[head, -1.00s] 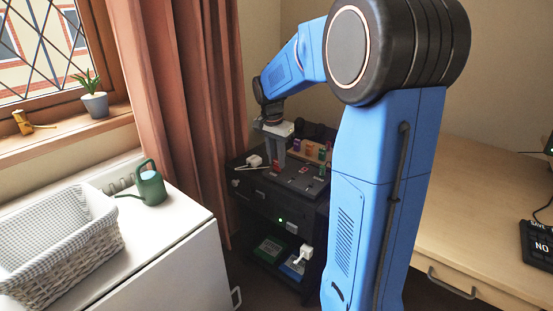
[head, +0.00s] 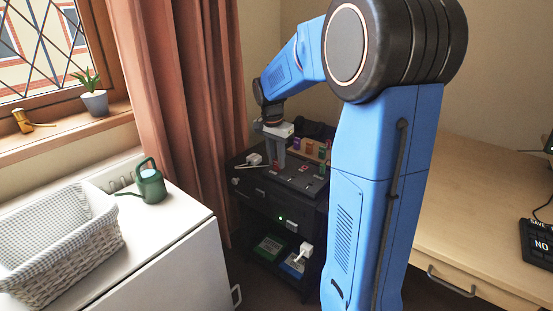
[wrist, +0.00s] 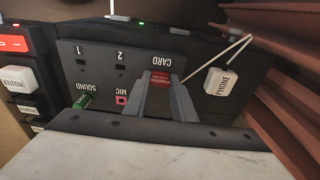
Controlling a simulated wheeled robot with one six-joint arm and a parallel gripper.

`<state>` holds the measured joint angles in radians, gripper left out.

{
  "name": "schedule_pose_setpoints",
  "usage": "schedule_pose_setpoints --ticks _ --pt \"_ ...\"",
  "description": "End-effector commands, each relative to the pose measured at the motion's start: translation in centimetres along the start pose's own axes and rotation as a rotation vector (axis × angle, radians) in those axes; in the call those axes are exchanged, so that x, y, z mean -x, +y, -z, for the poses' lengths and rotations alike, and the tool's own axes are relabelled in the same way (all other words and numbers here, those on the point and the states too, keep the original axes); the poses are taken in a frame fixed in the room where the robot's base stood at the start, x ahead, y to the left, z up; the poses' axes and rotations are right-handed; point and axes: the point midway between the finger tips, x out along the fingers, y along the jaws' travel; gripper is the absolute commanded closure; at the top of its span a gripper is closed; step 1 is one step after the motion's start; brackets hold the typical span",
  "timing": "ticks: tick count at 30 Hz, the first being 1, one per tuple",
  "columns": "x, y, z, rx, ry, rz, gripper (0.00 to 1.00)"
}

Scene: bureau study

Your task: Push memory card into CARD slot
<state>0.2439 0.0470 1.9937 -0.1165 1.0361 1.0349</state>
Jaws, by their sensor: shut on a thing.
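The red memory card (wrist: 160,79) is between the fingertips of my gripper (wrist: 162,88) in the wrist view. My gripper is shut on it, just beside the CARD label (wrist: 161,60) on the dark panel (wrist: 105,75). The label reads upside down here. The CARD slot itself is hidden by the card and fingers, so I cannot tell how deep the card sits. In the head view my gripper (head: 281,160) points down over the dark unit, and the card is too small to make out.
In the wrist view, a white PHONE plug (wrist: 220,81) with a cable lies right of the fingers. A curtain (wrist: 285,70) hangs close on the right.

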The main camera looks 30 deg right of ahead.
Motion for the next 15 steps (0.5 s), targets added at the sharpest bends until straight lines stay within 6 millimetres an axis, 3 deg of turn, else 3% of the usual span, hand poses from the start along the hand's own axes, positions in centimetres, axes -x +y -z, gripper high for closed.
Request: schedule_pose_setpoints --ticks 15 --pt "-0.51 0.01 -0.07 0.000 0.000 -0.001 0.96"
